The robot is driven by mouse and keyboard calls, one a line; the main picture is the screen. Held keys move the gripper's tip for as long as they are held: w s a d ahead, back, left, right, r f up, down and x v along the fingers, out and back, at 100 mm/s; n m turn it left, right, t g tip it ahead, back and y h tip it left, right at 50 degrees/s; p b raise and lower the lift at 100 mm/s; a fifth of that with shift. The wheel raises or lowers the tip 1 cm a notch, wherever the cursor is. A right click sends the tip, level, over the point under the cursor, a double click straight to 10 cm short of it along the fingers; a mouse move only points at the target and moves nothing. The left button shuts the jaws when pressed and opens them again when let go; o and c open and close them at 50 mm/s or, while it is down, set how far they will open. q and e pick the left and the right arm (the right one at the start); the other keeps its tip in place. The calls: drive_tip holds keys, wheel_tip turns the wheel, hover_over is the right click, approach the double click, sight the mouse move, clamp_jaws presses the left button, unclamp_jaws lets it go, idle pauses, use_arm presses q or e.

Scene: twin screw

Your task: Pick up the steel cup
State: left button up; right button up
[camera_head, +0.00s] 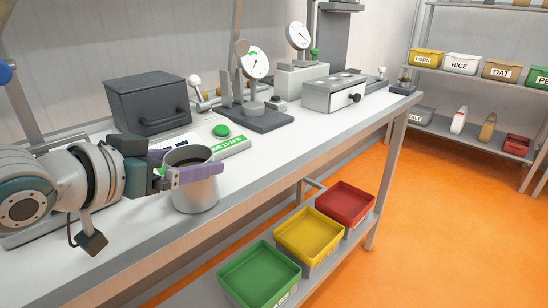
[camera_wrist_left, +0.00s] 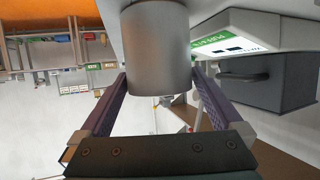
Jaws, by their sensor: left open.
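The steel cup (camera_head: 195,193) is a plain grey cylinder with a dark open top, standing upright near the front edge of the workbench (camera_head: 120,230). My left gripper (camera_head: 205,165) is open at the cup's upper part, with one purple finger across its near side and the other partly hidden behind it. In the left wrist view the cup (camera_wrist_left: 157,50) is between the two spread finger ends of the left gripper (camera_wrist_left: 158,78). I cannot tell whether either finger touches it. My right gripper is not in view.
A dark grey box (camera_head: 150,103) with a handle stands behind the cup. A white device with a green button (camera_head: 221,131) is close behind it. Dial gauge stands (camera_head: 257,115) are farther back. Green (camera_head: 260,275), yellow and red bins sit on the lower shelf.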

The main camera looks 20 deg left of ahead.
use_arm(q)
drive_tip(key=shift+w+d+f, duration=0.1)
drive_tip(key=shift+w+f, duration=0.1)
drive_tip(key=shift+w, duration=0.25)
drive_tip(key=c, duration=1.2)
drive_tip(key=shift+c, duration=0.4)
drive_tip(key=shift+r, duration=0.1)
